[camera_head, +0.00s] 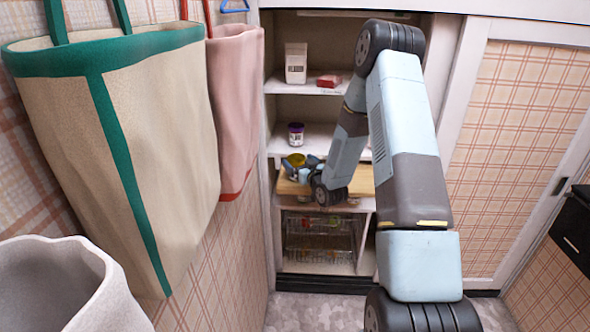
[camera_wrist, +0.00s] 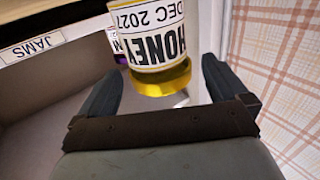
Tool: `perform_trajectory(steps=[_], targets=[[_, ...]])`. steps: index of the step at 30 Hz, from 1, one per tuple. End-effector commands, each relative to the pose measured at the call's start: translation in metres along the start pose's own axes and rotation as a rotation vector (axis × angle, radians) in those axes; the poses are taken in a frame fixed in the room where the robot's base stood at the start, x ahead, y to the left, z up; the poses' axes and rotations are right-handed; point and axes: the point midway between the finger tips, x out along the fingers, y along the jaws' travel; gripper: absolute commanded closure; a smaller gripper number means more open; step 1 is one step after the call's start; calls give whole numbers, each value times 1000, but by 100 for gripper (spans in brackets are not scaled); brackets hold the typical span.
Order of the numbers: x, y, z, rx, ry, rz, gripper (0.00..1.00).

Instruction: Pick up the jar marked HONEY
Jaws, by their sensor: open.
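The honey jar (camera_wrist: 152,45) has a white label reading HONEY and DEC 2027, upside down in the wrist view, with a yellow end below it. It stands just past and between the fingertips of my gripper (camera_wrist: 161,68), with a gap to each finger. The gripper is open and empty. In the head view a yellow jar top (camera_head: 297,159) shows at my gripper (camera_head: 299,172), above the wooden board; the gripper and arm hide the rest. The top of the honey jar is cut off in the wrist view.
A jar with a purple lid (camera_head: 296,133) stands on the shelf above; a purple-banded jar (camera_wrist: 119,47) shows behind the honey jar. A JAMS tag (camera_wrist: 31,47) marks a shelf edge. A white package (camera_head: 296,63) and red box (camera_head: 329,81) stand higher. A wire basket (camera_head: 320,238) sits below.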

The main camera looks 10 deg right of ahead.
Motion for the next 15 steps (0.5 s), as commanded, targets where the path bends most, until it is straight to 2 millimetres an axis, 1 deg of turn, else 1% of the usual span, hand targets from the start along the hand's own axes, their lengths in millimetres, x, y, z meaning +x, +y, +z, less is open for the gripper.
perform_trajectory(steps=[1,3,6,9,15], targets=[[8,0,2,0,0,-1,0],[17,0,2,0,1,-1,0],[27,0,1,-1,0,-1,0],[31,0,1,0,0,-1,0],[32,0,1,0,0,-1,0]])
